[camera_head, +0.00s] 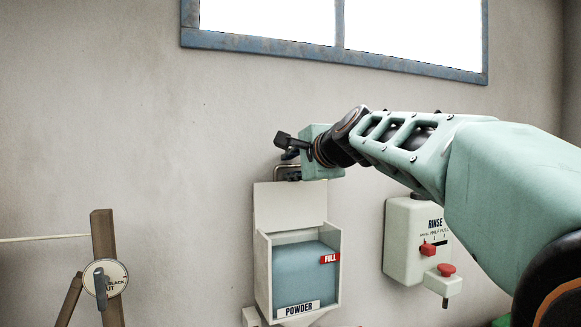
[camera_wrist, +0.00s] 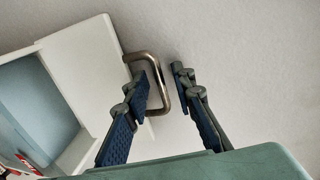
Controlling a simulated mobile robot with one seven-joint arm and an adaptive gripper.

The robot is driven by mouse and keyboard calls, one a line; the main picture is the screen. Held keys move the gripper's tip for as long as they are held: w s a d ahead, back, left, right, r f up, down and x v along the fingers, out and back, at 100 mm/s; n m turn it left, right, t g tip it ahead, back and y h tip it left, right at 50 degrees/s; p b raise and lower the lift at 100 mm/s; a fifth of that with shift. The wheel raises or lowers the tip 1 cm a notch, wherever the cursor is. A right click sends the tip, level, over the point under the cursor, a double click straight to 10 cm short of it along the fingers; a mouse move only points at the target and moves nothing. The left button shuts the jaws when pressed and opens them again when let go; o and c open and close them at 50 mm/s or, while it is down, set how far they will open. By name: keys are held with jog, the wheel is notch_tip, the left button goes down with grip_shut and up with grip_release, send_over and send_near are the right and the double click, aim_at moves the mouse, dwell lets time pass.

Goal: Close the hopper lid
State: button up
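The powder hopper (camera_head: 262,285) is a white box on the wall, holding blue-grey powder behind its front. Its white lid (camera_head: 290,205) stands open and upright against the wall, and it also shows in the wrist view (camera_wrist: 88,65). A metal D-shaped handle (camera_head: 279,172) is on the lid's top edge. In the wrist view the handle (camera_wrist: 158,75) lies in the gap between my fingers. My gripper (camera_head: 283,147) is at the handle, with its fingers open (camera_wrist: 160,78). I cannot tell whether either finger touches the handle.
A white rinse dispenser (camera_head: 402,240) with a red slider and red button is on the wall to the right, below my arm. A wooden post (camera_head: 104,255) with a round dial stands at the left. A blue-framed window (camera_head: 340,55) is above. The wall is close behind the lid.

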jog(key=shift+s, duration=0.1)
jog(key=shift+c, duration=0.2)
grip_shut()
jog(key=shift+s+d+f+b, duration=0.1)
jog(key=shift+f+b, duration=0.15)
jog(key=shift+b, duration=0.7)
